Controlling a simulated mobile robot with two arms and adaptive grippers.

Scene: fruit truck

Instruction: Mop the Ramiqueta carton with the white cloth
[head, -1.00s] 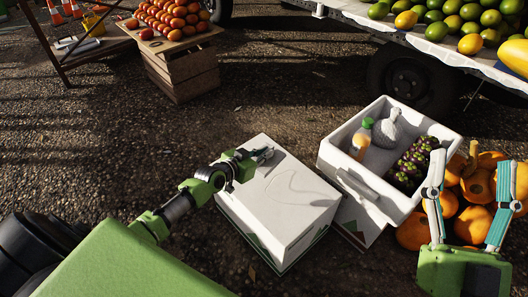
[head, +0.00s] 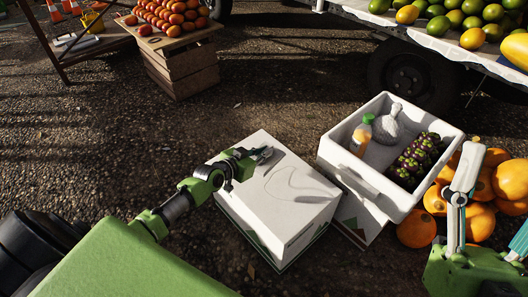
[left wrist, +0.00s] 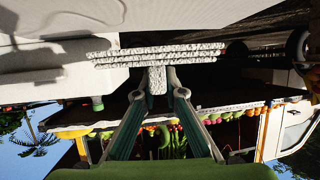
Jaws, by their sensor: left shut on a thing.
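The white carton (head: 285,195) stands on the ground in the middle of the head view, with a green pattern low on its sides. No name is readable on it. My left gripper (head: 262,155) is at the carton's far top edge. In the left wrist view it (left wrist: 157,92) is shut on the white cloth (left wrist: 158,55), which shows as flat, rough layers close to the pale carton surface (left wrist: 60,75). In the head view the cloth is hard to make out against the carton. My right gripper (head: 492,195) is open and empty at the right, partly cut off.
A white foam crate (head: 345,172) with a bottle (head: 361,137), a pale flask-like thing (head: 387,128) and dark fruit (head: 418,157) stands right of the carton. Orange pumpkins (head: 415,230) lie beside it.

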